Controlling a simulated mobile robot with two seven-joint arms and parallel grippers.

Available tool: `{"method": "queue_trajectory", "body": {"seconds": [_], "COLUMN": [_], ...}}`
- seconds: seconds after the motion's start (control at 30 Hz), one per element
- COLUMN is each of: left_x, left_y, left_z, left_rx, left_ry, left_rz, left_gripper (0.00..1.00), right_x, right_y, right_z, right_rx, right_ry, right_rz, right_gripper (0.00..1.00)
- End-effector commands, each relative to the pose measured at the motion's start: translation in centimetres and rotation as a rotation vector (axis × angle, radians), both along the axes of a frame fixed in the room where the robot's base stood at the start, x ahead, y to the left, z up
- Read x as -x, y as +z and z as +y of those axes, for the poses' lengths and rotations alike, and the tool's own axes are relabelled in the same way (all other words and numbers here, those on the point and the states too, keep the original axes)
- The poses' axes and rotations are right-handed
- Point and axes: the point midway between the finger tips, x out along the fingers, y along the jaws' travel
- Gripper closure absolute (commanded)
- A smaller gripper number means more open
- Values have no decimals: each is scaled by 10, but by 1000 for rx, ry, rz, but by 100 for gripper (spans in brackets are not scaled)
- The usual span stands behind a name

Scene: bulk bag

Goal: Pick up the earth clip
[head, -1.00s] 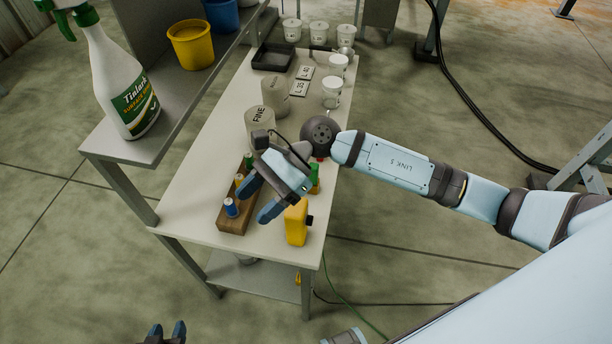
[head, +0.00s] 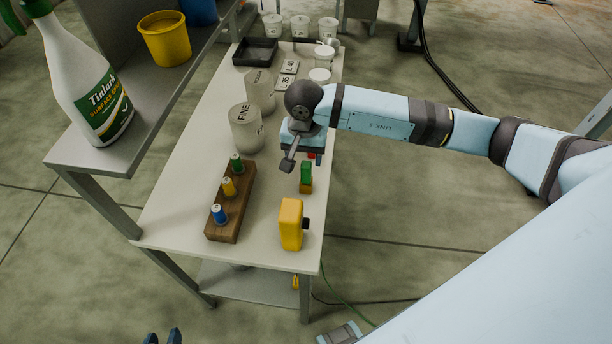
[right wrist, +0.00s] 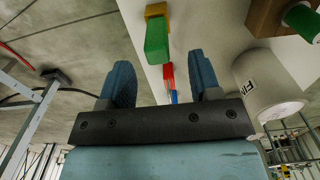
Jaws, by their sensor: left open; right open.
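A green piece with a yellow end (head: 306,173) lies near the table's right edge; its green and yellow suggest the earth clip, but no label shows. It also shows in the right wrist view (right wrist: 157,38), beyond the fingertips. A small red and blue piece (right wrist: 169,78) shows between the finger lines there, apart from the fingers. My right gripper (head: 303,162) is open and empty, just behind the green piece, over the table's right side; its far finger is mostly hidden. My left gripper (head: 163,338) is open at the bottom edge, off the table, only its tips visible.
A wooden block (head: 238,215) with several coloured pegs and a yellow case (head: 291,225) stand at the front of the table (head: 178,222). A spray bottle (head: 82,75) stands on the left shelf.

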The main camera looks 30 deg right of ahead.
Motion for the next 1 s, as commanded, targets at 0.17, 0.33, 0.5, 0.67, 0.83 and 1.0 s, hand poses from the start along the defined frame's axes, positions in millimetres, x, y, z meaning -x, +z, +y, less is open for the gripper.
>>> {"method": "queue_trajectory", "body": {"seconds": [0.17,0.33,0.5,0.67,0.83,1.0], "left_x": [0,0,-1,-1,-1,-1], "left_y": [0,5,6,6,6,7], "left_z": [1,1,0,0,0,-1], "left_rx": [-3,-4,-3,-3,-2,-2], "left_ry": [0,-2,-2,-2,-2,-2], "left_rz": [2,-7,-11,-10,-9,-9], "left_gripper": [57,57,57,57,57,57], "right_x": [1,2,1,1,1,1], "right_y": [-14,-40,-54,-56,-55,-55], "right_z": [-1,-4,-3,-4,-4,-4], "right_rx": [-1,-2,-2,-1,-1,-1], "right_ry": [0,-1,0,1,0,0], "right_rz": [4,5,1,0,0,0], "right_gripper": [43,43,43,43,66,100]}}
